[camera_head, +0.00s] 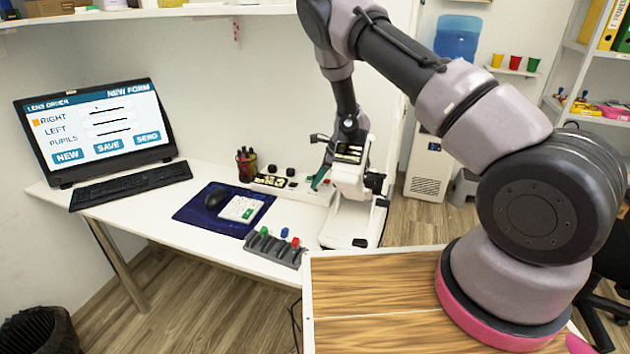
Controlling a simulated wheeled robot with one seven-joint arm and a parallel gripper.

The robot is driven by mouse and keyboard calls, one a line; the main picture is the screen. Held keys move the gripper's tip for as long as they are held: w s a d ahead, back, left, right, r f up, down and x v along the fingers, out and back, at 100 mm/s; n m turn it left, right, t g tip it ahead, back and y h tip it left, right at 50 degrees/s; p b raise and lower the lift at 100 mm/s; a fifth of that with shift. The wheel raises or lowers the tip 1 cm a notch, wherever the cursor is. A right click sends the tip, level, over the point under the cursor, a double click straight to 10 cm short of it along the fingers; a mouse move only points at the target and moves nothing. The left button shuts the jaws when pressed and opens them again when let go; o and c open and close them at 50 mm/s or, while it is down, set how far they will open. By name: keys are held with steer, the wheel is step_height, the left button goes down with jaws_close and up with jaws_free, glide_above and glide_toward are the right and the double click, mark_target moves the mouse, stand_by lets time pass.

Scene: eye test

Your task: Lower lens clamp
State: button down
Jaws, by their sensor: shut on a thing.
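A white and dark lensmeter (346,222) stands at the right end of the white desk. My arm reaches down from above, and my gripper (345,139) is at the upper part of this device. It is shut on a small part there, which looks like the lens clamp. The fingertips and the clamp are small and overlap the device, so the clamp's exact height and any lens under it cannot be made out. A teal piece (320,178) shows at the device's left side, just below my gripper.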

stand_by(0.5)
steer(key=c, duration=0.9)
jaws_free()
steer(key=shift+c, duration=0.2)
steer(key=shift+d, duration=0.1)
steer(key=shift+r, duration=0.1)
steer(key=v, duration=1)
steer(key=shift+d+r, duration=0.2)
steer(key=shift+d, duration=0.1)
steer(key=shift+s, duration=0.1)
